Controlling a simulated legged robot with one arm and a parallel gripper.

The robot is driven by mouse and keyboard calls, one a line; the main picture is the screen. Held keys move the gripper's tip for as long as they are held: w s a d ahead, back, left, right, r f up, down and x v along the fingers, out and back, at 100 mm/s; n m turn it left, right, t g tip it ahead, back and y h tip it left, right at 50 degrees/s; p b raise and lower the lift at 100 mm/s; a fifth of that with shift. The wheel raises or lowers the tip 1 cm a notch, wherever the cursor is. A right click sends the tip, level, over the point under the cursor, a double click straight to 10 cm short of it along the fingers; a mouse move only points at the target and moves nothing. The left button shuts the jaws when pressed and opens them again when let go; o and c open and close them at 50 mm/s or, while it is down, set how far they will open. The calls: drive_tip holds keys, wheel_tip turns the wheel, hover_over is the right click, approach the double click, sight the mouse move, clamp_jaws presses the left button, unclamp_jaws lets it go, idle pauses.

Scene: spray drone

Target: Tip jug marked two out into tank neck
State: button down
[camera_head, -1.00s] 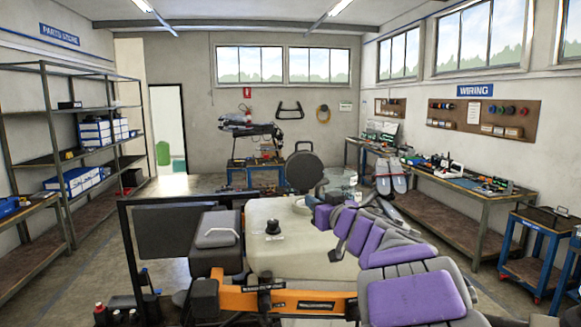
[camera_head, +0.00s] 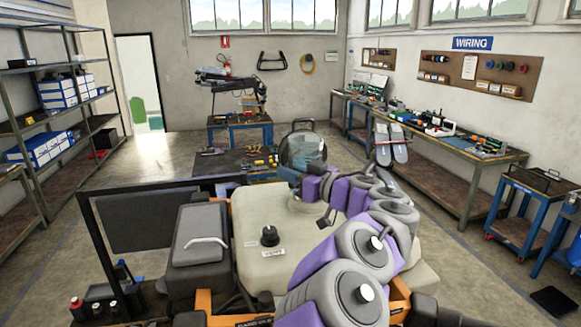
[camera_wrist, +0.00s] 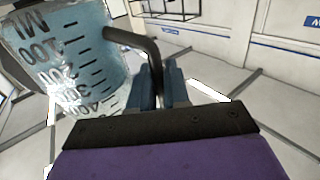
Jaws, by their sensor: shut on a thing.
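My gripper (camera_wrist: 164,85) is shut on the dark handle of a clear, bluish jug (camera_wrist: 75,60). The jug's scale runs upside down in the wrist view, with 400 at the lower end, so it looks tipped well over. Its number mark does not show. In the head view the jug (camera_head: 302,152) is over the far right part of the beige tank (camera_head: 250,208), in front of a raised round dark lid (camera_head: 303,124). The tank neck (camera_head: 303,204) is partly hidden by my purple arm. I cannot tell whether liquid is flowing.
A black knob (camera_head: 269,235) stands on the tank. A grey case with a handle (camera_head: 201,235) is left of it, beside a black frame (camera_head: 98,240). Blue work tables stand behind. A long bench (camera_head: 470,150) runs along the right wall, with open floor between.

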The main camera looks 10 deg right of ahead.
drive_tip(key=shift+s+r+m+p, duration=0.25)
drive_tip(key=shift+r+m+p, duration=0.35)
drive_tip(key=shift+p, duration=1.7)
drive_tip(key=shift+s+a+r+m+p, duration=0.2)
drive_tip(key=shift+r+m+p, duration=0.25)
drive_tip(key=shift+p, duration=1.15)
drive_tip(key=shift+a, duration=0.15)
drive_tip(key=shift+a+r+m+g+p, duration=0.2)
drive_tip(key=shift+r+m+g+p, duration=0.15)
drive_tip(key=shift+p, duration=1.1)
